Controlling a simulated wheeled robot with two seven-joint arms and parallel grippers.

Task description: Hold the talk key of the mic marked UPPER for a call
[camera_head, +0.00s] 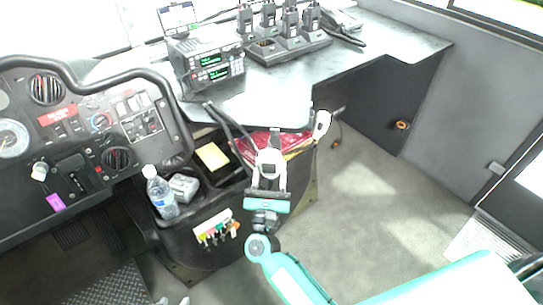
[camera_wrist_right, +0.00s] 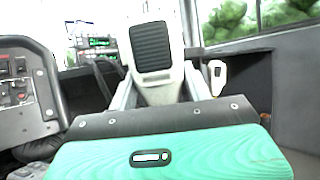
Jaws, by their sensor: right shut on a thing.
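My right gripper (camera_head: 270,163) is shut on a white mic (camera_head: 269,156) in front of the desk edge. In the right wrist view, the held mic (camera_wrist_right: 166,84) stands upright between the fingers with its dark ribbed panel (camera_wrist_right: 153,47) facing the camera. No UPPER marking is readable on it. A second white mic (camera_head: 321,124) is at the desk edge to the right, apart from the gripper; it also shows in the right wrist view (camera_wrist_right: 217,77). Two stacked radios (camera_head: 207,62) with green displays stand on the desk. My left gripper (camera_head: 172,301) barely shows at the bottom edge, its tips apart.
A charger with several handheld radios (camera_head: 288,42) stands at the back of the desk (camera_head: 345,60). The steering wheel (camera_head: 110,85) is at left.

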